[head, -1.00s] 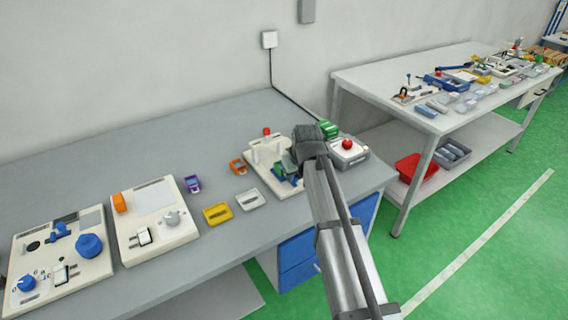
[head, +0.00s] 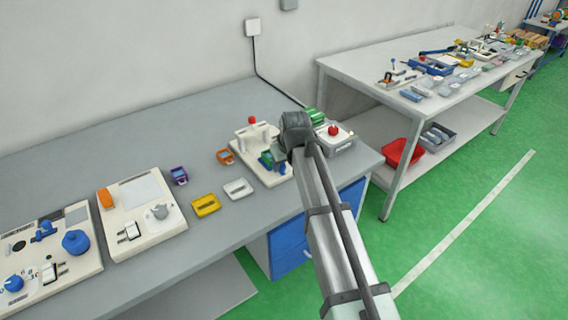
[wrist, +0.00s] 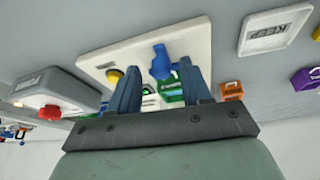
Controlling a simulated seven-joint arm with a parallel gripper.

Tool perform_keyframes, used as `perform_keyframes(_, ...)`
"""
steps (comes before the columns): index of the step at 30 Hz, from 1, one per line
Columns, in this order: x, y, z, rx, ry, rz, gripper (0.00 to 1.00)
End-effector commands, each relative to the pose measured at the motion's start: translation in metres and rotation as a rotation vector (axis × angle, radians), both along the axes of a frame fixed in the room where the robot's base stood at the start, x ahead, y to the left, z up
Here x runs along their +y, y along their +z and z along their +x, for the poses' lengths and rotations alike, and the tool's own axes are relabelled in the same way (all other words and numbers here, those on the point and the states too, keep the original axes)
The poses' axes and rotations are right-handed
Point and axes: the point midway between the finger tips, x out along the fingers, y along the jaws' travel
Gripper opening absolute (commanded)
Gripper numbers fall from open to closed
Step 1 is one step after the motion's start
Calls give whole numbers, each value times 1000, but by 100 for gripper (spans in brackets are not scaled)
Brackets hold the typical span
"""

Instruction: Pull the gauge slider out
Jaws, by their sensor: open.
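A cream fixture plate (head: 240,141) stands near the right end of the grey bench, with a red knob (head: 252,120) on a post. A blue handle-like part (head: 266,160) and a green part sit near its front. In the wrist view the plate (wrist: 195,40) carries a blue tab (wrist: 160,62), a yellow knob (wrist: 114,75) and a green piece (wrist: 172,94). My gripper (wrist: 159,68) is open, its two blue fingers apart over the plate. The blue tab shows between and beyond the fingertips; contact cannot be told. I cannot tell for certain which part is the gauge slider.
A grey box with a red button (head: 335,142) stands right of the fixture, near a green object (head: 315,115). An orange part (head: 225,156), a white tray (head: 238,188) and a yellow tray (head: 205,205) lie left. Two cream panels stand farther left.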

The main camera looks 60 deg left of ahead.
Motion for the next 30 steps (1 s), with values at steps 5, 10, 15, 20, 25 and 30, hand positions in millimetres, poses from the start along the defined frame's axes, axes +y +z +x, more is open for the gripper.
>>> perform_keyframes(5,-10,24,-3,-1,0,3,48)
perform_keyframes(10,-22,53,-6,-1,0,2,48)
perform_keyframes(15,-33,82,-9,-1,0,3,48)
perform_keyframes(20,-42,103,-11,-1,0,2,48)
perform_keyframes(25,-47,116,-12,-1,0,0,48)
perform_keyframes(30,-49,121,-13,-1,0,0,48)
